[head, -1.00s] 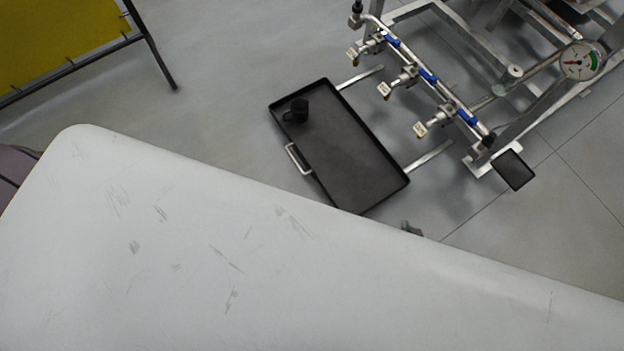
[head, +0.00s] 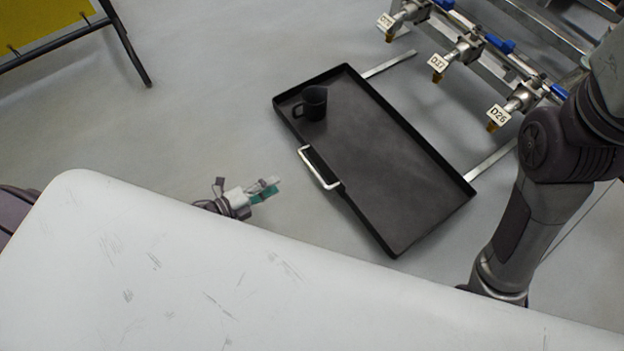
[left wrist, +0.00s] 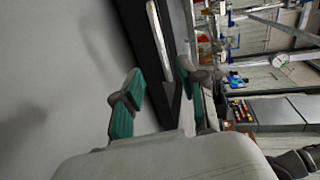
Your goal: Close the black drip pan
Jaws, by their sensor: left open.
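The black drip pan (head: 385,160) stands pulled out from the skid on two metal rails. Its silver handle (head: 320,168) is on its near left side. A black mug (head: 312,103) stands in the pan's far left corner. My left gripper (head: 266,190) is open and empty, to the left of the handle and apart from it. In the left wrist view, the teal fingers of my left gripper (left wrist: 160,72) are spread, with the handle (left wrist: 158,40) and the pan's dark side (left wrist: 143,40) ahead between them. My right gripper is not in view.
Metal rails (head: 490,158) join the pan to the skid, with tagged valves (head: 515,103) above. My right arm comes down at the right. My white body covers the foreground. A yellow panel (head: 40,22) on dark legs stands far left. The floor left of the pan is clear.

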